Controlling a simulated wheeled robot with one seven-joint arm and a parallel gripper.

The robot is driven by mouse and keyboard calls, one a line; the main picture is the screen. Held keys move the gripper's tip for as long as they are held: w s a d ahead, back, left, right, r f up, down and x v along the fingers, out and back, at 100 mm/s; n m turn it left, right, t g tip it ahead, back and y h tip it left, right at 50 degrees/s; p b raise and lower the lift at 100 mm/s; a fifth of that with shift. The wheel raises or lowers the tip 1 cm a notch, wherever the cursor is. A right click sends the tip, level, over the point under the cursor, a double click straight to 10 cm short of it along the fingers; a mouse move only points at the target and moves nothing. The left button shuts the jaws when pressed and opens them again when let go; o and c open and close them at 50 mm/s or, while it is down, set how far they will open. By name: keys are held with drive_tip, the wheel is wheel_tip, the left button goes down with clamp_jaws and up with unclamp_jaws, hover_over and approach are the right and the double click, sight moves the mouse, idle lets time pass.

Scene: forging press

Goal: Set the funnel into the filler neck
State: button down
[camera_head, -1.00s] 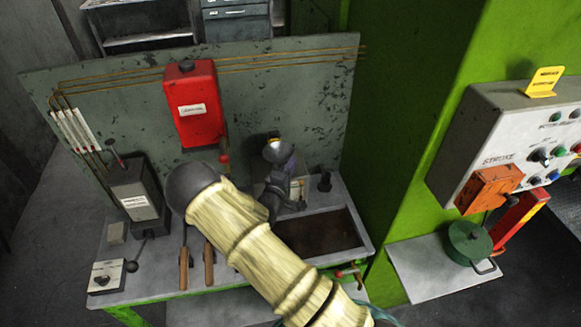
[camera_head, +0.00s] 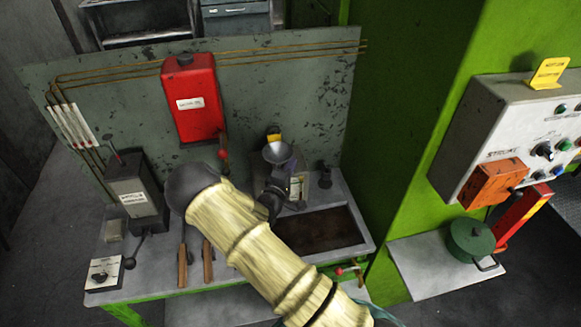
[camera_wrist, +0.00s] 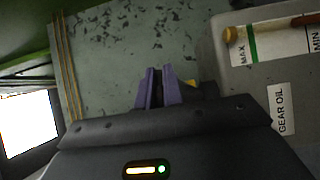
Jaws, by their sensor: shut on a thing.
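The funnel (camera_head: 278,152) is a grey cone with its wide mouth up, over the back of the bench in the head view. My gripper (camera_wrist: 158,88) has purple fingers close together and is shut on the funnel, just below its mouth in the head view. In the wrist view the funnel cannot be made out. A grey tank (camera_head: 297,188) with a white label stands close by, right of my gripper. In the wrist view the tank (camera_wrist: 245,85) reads GEAR OIL and has a MAX/MIN sight glass. The filler neck and the funnel's lower end are hidden.
A red box (camera_head: 192,105) hangs on the back panel. A black cap-like piece (camera_head: 325,178) stands right of the tank, behind a dark sunken tray (camera_head: 345,215). A small yellow thing (camera_head: 274,134) shows behind the funnel. A lever box (camera_head: 135,195) stands at left.

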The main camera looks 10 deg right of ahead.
drive_tip(key=c, duration=1.5)
unclamp_jaws()
drive_tip(key=shift+o, duration=0.2)
drive_tip(key=shift+s+a, duration=0.1)
drive_tip(key=shift+s+a+f, duration=0.1)
drive_tip(key=shift+s+a, duration=0.05)
drive_tip(key=shift+s, duration=0.1)
drive_tip(key=b+v, duration=0.6)
drive_tip(key=v, duration=1)
drive_tip(key=shift+s+a, duration=0.15)
drive_tip(key=shift+s, duration=0.05)
